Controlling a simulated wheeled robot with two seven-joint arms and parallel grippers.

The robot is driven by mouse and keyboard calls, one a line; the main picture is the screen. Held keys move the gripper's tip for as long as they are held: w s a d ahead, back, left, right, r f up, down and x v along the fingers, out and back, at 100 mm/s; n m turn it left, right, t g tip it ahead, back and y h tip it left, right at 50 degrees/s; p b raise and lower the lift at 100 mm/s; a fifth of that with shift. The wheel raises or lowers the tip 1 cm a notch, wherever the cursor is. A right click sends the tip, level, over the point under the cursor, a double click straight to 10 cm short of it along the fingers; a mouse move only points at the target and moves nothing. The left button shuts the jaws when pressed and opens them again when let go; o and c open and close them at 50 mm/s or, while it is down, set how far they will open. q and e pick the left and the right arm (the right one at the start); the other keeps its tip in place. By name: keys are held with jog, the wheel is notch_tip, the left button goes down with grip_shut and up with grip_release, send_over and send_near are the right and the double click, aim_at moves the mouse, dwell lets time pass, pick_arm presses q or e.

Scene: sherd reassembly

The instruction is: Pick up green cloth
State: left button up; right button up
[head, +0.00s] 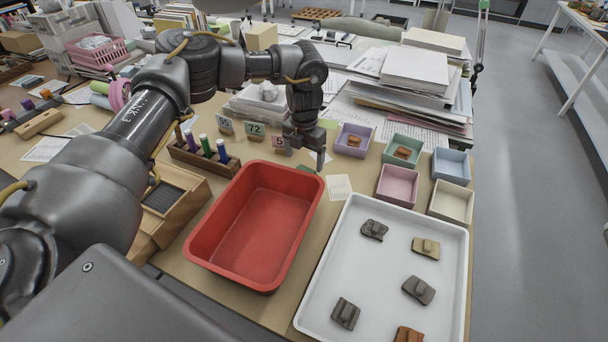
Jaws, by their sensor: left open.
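My left gripper (306,152) points down just behind the back right rim of the red bin, with its jaws open and seemingly nothing between them. A small green patch (305,168) shows just below it, at the bin's rim, and is partly hidden. A flat pale green piece (328,124) lies behind and to the right of the gripper. I cannot tell for sure which of these is the green cloth. My right gripper is not in view.
The empty red bin (262,208) is in front of the gripper. A white tray (378,275) with several sherds lies to the right. Small pastel boxes (397,186), number cards (256,129) and a wooden marker rack (204,160) stand close by. Paper stacks (415,72) rise behind.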

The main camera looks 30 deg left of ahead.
aim_at(304, 172)
pick_arm(q)
jog(key=shift+s+f, duration=0.1)
jog(key=shift+f, duration=0.15)
notch_tip(304, 172, down, 4)
jog(key=shift+r+p, duration=0.2)
jog(key=shift+p, duration=0.25)
jog(key=shift+f, duration=0.55)
jog(key=shift+d, duration=0.1)
jog(key=shift+c, duration=0.7)
jog(key=c, duration=0.9)
notch_tip(304, 172, up, 10)
jog(key=shift+r+b, duration=0.1)
jog(key=shift+b, duration=0.35)
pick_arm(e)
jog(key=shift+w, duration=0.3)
